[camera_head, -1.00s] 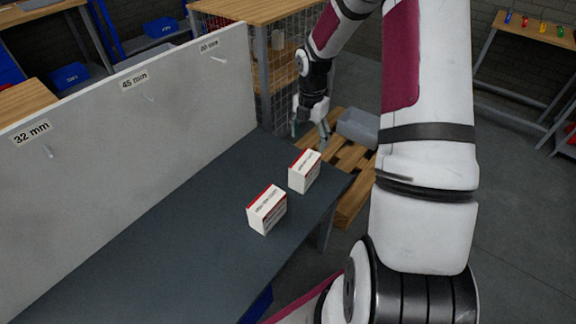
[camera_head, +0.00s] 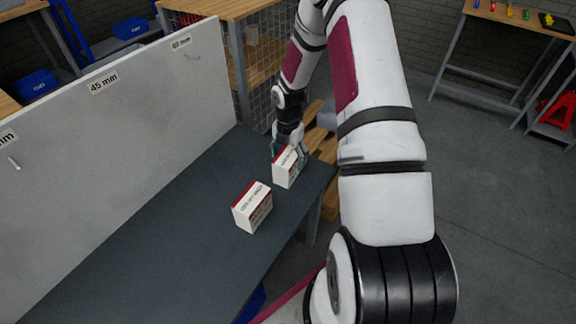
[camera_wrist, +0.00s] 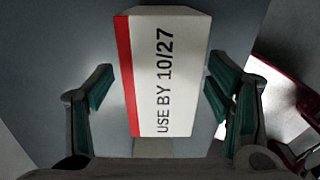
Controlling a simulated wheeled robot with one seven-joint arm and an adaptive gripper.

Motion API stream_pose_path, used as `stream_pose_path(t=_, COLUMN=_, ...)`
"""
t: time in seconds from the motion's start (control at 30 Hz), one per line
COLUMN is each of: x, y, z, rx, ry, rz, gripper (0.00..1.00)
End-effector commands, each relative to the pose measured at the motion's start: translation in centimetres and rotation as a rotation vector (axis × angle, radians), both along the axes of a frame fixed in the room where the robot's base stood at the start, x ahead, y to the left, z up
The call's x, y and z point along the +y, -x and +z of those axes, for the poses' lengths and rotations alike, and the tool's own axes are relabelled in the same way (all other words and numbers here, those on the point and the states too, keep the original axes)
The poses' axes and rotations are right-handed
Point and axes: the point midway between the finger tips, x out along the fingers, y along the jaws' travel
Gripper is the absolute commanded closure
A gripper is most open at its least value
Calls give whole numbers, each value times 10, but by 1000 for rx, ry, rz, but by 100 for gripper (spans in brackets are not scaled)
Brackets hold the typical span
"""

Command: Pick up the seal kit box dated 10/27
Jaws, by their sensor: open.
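The seal kit box (camera_wrist: 172,75) is white with a red stripe and reads "USE BY 10/27" in the wrist view. In the head view this box (camera_head: 286,172) stands near the far end of the dark bench. In the wrist view my gripper (camera_wrist: 160,95) is open, with green pads left and right of the box and gaps showing. A second similar box (camera_head: 253,207) stands nearer; its date is too small to read.
A grey panel (camera_head: 130,95) with size labels and pegs rises along the left of the bench (camera_head: 150,225). A wire cage (camera_head: 262,85) and wooden pallet (camera_head: 326,125) are beyond. The bench around the near box is clear.

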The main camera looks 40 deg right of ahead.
Motion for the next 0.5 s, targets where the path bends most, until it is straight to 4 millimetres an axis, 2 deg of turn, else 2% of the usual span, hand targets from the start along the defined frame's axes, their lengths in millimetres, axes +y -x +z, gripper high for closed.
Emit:
stream_pose_path(t=0.1, x=2, y=3, z=-19, rx=4, ry=-1, rz=1, gripper=27)
stream_pose_path(t=0.23, x=2, y=2, z=-35, rx=3, ry=-1, rz=0, gripper=27)
stream_pose_path(t=0.47, x=1, y=2, z=-38, rx=1, ry=0, rz=-1, gripper=27)
stream_pose_path(t=0.5, x=1, y=2, z=-38, rx=1, ry=0, rz=-1, gripper=31)
